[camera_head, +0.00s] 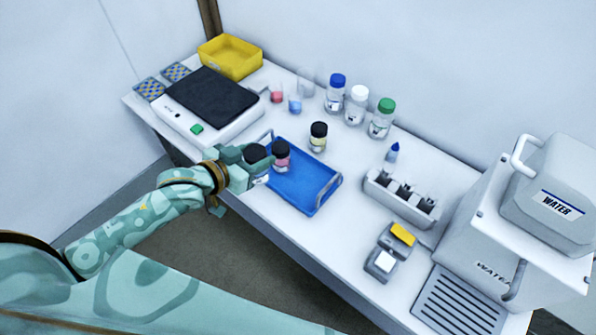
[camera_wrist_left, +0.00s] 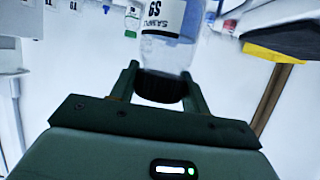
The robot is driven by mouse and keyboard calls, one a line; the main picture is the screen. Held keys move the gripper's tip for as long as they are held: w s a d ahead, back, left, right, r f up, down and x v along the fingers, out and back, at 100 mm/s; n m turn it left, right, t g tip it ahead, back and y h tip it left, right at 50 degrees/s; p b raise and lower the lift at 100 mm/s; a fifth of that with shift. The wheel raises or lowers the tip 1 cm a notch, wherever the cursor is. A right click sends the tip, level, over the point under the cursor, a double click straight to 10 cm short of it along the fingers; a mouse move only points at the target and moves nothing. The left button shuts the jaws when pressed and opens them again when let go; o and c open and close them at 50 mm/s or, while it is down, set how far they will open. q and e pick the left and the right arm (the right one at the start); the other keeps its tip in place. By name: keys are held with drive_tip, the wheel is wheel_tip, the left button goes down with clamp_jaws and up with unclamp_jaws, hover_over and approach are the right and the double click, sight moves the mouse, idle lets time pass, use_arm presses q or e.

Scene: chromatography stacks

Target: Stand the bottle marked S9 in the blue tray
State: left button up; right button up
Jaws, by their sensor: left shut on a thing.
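My left gripper (camera_head: 262,158) is shut on the black cap of a clear bottle, whose cap (camera_head: 255,152) shows between the fingers. In the left wrist view the bottle (camera_wrist_left: 170,50) hangs from the fingers (camera_wrist_left: 160,88), and its white label reads SAMPLE S9. In the head view the bottle is at the left end of the blue tray (camera_head: 302,188); I cannot tell whether it touches the tray. Another black-capped bottle with pink liquid (camera_head: 281,157) stands at the tray's back left, just right of the gripper. My right gripper is not in view.
A black-capped bottle with yellowish liquid (camera_head: 318,138) stands behind the tray. A balance-like device (camera_head: 208,100) is to the left. Blue-, white- and green-capped bottles (camera_head: 357,105) stand at the back. A grey rack (camera_head: 400,198) is to the right. The tray's middle and right are clear.

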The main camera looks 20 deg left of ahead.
use_arm(q)
drive_tip(key=w+d+f+b, duration=0.2)
drive_tip(key=w+d+f, duration=0.1)
drive_tip(key=f, duration=0.1)
drive_tip(key=w+d+f+b, duration=0.2)
drive_tip(key=w+f+b, duration=0.1)
drive_tip(key=w+f, duration=0.1)
drive_tip(key=w+d+f+b, duration=0.2)
drive_tip(key=w+d+f, duration=0.1)
drive_tip(key=f, duration=0.2)
drive_tip(key=shift+w+d+f, duration=0.15)
drive_tip(key=shift+d, duration=0.15)
